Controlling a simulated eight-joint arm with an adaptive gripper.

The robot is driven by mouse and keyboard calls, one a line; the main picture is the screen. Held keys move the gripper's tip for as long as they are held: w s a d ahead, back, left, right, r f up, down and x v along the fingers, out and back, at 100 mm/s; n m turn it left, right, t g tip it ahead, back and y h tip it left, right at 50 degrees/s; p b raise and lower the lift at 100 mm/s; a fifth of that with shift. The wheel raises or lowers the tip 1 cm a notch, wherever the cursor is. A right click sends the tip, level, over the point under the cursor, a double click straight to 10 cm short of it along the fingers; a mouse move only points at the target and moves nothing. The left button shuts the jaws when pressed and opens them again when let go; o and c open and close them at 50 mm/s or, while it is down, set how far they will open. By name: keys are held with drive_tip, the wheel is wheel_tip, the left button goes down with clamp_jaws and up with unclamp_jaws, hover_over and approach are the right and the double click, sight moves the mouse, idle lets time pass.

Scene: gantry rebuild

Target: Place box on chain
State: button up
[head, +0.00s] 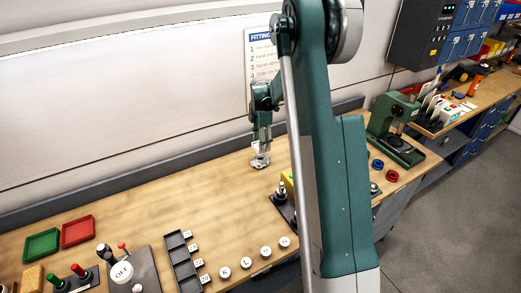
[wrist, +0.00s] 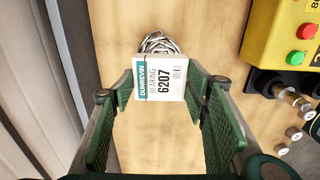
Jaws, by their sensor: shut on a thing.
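My gripper (wrist: 160,88) is shut on a white box (wrist: 168,80) with a teal band and the print "BEARING 6207". The box sits between the green fingertips, label facing the wrist camera. A silvery chain (wrist: 160,43) lies heaped on the wooden bench just beyond the box, and the box covers its near part in the wrist view. In the head view my gripper (head: 261,142) points down right over the chain (head: 260,163). I cannot tell whether the box touches the chain.
A yellow control box (wrist: 282,38) with red and green buttons stands right of the chain in the wrist view. A green press (head: 395,130) is further right. Green (head: 41,245) and red (head: 78,231) trays lie at the left.

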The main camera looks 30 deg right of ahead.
drive_tip(key=shift+f, duration=0.2)
drive_tip(key=shift+f, duration=1.8)
drive_tip(key=shift+f, duration=0.15)
drive_tip(key=o, duration=1)
wheel_tip(320, 180, up, 12)
drive_tip(key=shift+r, duration=0.2)
